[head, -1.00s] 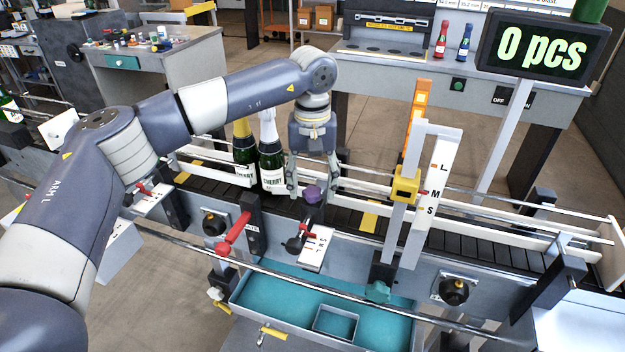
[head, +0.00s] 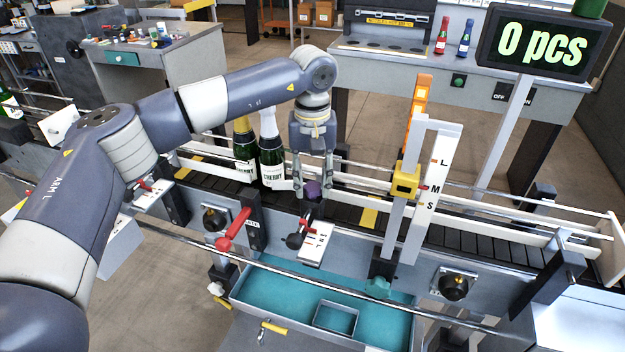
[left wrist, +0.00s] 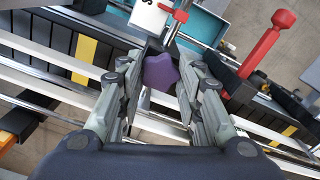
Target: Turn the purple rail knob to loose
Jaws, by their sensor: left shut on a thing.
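The purple rail knob (head: 312,188) stands on the near side of the conveyor, beside a white scale plate with a red pointer (head: 316,240). My left gripper (head: 312,192) reaches down over it, with a finger on either side, and is shut on it. In the left wrist view the lobed knob (left wrist: 160,72) sits between the fingertips of the left gripper (left wrist: 158,78). My right gripper is in neither view.
Two Cherry bottles (head: 271,160) stand on the conveyor (head: 345,212) just left of my gripper. A red lever (head: 234,230) is at the near left. An orange-and-white size post (head: 432,190) rises to the right. A teal tray (head: 270,290) lies below.

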